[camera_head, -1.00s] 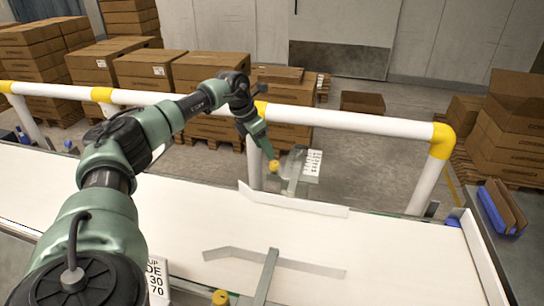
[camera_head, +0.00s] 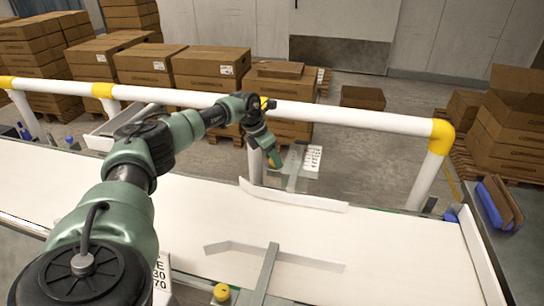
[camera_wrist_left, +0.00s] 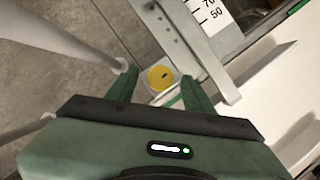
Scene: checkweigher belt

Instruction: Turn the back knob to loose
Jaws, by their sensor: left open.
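The back knob is a yellow round knob (camera_wrist_left: 160,78) with a dark mark. In the left wrist view it sits beyond and between the two green fingers of my left gripper (camera_wrist_left: 160,92), which are spread apart. In the head view the back knob is mostly hidden, with a little yellow showing (camera_head: 270,163) beside my left gripper (camera_head: 273,159) at the belt's far side. A scale plate (camera_head: 313,158) with printed numbers stands right of it. A front yellow knob (camera_head: 221,292) shows at the near edge. My right gripper is not seen.
A white rail (camera_head: 350,118) with yellow joints runs behind the belt (camera_head: 390,237). Metal guide plates (camera_head: 290,197) lie along the belt, and a bar (camera_head: 266,272) crosses its near side. Cardboard boxes (camera_head: 208,68) stand beyond the rail.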

